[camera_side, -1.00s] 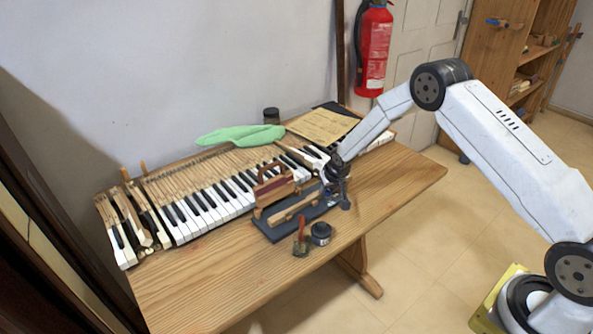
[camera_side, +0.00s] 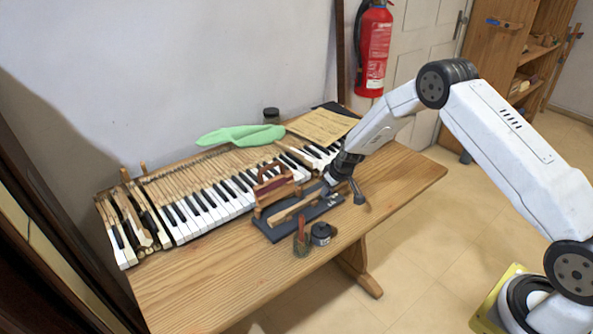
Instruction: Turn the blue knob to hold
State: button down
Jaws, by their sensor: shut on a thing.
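A dark fixture board (camera_side: 268,230) lies on the wooden table in front of the piano keys. It carries a reddish-brown wooden clamp block (camera_side: 272,187) with a curved handle and a pale wooden bar (camera_side: 290,210). My gripper (camera_side: 332,188) is at the right end of this board, tilted, with a dark lever-like part sticking out to its lower right. It is shut on what I take to be the blue knob; the gripper hides the knob, so its turn angle and any markings cannot be read.
A row of piano keys (camera_side: 205,205) runs behind the fixture. A dark jar (camera_side: 321,234) and a small brush (camera_side: 301,240) stand in front. A green cloth (camera_side: 240,135) and a paper sheet (camera_side: 322,127) lie behind. The table's right part is clear.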

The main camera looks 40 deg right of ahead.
jog(key=shift+n, duration=0.4)
jog(key=shift+w+d+n+g+y, duration=0.15)
jog(key=shift+n+y, duration=0.3)
jog(key=shift+n, duration=0.6)
jog(key=shift+s+n+g+y, duration=0.15)
jog(key=shift+n+y, duration=0.25)
jog(key=shift+n, duration=0.6)
jog(key=shift+w+d+n+g+y, duration=0.15)
jog(key=shift+n+y, duration=0.3)
jog(key=shift+n, duration=0.6)
jog(key=n+g, duration=0.1)
jog(key=n, duration=0.2)
jog(key=n+g+y, duration=0.1)
jog(key=n, duration=0.2)
jog(key=shift+w, duration=0.1)
jog(key=shift+c, duration=1.6)
grip_release()
jog(key=shift+r, duration=0.1)
jog(key=v, duration=0.7)
jog(key=shift+d+r, duration=0.25)
jog(key=shift+r, duration=0.05)
